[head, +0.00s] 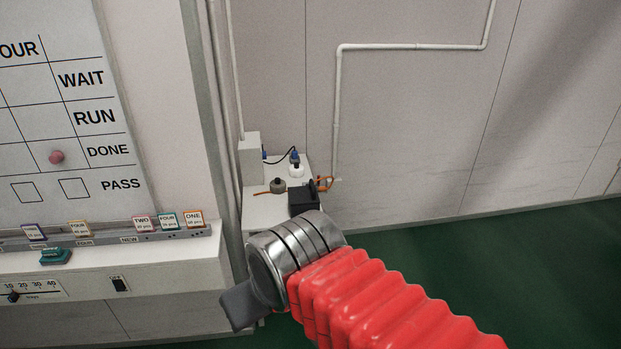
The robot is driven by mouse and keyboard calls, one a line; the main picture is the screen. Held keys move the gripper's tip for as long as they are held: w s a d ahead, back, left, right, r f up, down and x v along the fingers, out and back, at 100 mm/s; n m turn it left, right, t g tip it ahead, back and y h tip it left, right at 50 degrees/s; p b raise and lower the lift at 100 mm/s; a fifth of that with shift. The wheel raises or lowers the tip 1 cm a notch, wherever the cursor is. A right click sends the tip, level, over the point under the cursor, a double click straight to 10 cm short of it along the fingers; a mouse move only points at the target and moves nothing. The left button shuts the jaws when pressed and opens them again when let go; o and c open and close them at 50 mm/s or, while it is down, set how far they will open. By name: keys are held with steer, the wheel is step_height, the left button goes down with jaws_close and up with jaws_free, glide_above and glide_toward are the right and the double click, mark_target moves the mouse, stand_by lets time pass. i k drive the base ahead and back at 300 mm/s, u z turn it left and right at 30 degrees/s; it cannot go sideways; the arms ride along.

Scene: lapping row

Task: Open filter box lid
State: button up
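No box in the head view is clearly marked as the filter box. A small dark box (304,201) shows just above my metal wrist, at the front right of a white shelf unit; its lower part is hidden by the wrist, and I cannot tell whether it has a lid. A pale upright box (250,152) stands at the back left of that unit. My arm comes in from the lower right. A grey block of my gripper (241,306) sticks out at the lower left of the wrist; the fingertips cannot be made out.
The white unit (262,212) also carries a grey round part (277,185), a white-and-blue fitting (295,165) and orange tubing (325,183). A ledge with cards (168,220) and a status board (70,110) stand left. The green floor (520,260) at right is clear.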

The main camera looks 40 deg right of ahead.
mark_target(307, 195)
steer(key=z, duration=0.15)
steer(key=i, duration=1.25)
steer(key=z, duration=0.2)
